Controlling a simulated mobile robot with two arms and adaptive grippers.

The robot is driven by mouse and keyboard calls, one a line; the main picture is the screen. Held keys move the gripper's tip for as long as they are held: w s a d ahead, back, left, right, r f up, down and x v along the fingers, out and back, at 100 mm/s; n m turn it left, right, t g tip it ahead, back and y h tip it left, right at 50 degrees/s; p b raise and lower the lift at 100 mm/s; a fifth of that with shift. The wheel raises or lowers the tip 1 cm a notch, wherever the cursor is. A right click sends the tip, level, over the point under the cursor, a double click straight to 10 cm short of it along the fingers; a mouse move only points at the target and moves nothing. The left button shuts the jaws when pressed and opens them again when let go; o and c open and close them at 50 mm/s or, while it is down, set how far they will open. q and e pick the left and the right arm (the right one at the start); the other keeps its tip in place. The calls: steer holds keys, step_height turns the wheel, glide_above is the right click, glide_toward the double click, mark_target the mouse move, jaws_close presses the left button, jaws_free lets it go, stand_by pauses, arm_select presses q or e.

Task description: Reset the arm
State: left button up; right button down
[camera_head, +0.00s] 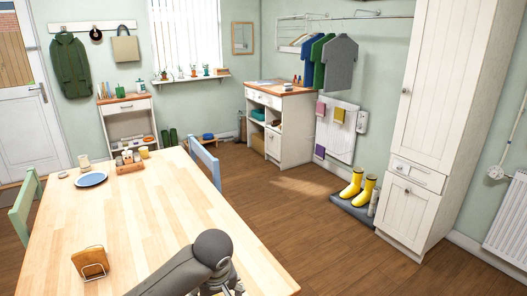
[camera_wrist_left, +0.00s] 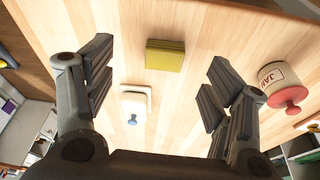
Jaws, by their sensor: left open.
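My grey arm (camera_head: 200,264) shows at the bottom of the head view, over the near end of the wooden table (camera_head: 150,215). It bends at a rounded dark joint, and its lower part is cut off by the frame edge. I cannot make out the fingertips there. In the left wrist view my left gripper (camera_wrist_left: 158,95) is open, its two fingers wide apart with nothing between them held. Beyond the fingers are a yellow-green block (camera_wrist_left: 165,54), a white container with a blue knob (camera_wrist_left: 133,104) and a labelled jar with a red knob (camera_wrist_left: 279,84). My right gripper is not in view.
On the table are a wooden holder (camera_head: 91,263), a blue plate (camera_head: 91,179) and a wooden tray (camera_head: 130,168) with small jars. A green chair (camera_head: 24,207) and a blue chair (camera_head: 205,163) stand at its sides. Open floor (camera_head: 285,215) lies to the right, before a tall white cupboard (camera_head: 440,105).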

arm_select(q)
steer(key=s+d+f+m+h, duration=0.4)
steer(key=s+f, duration=0.3)
steer(key=s, duration=0.5)
steer(key=s+a+f+m+y, duration=0.2)
steer(key=s+a+f+m, duration=0.1)
steer(key=s+a, duration=1)
steer(key=s+d+f, duration=0.1)
steer(key=s+f, duration=0.1)
steer(key=f, duration=1)
steer(key=s+d+f, duration=0.1)
steer(key=f, duration=1.1)
steer(key=s+a+f+m+g, duration=0.1)
steer(key=s+a+f, duration=0.2)
steer(key=s+f, duration=1.4)
steer(key=shift+s+a+f+g+y, duration=0.15)
steer(key=shift+s+f+g+y, duration=0.15)
steer(key=shift+f+g+y, duration=0.1)
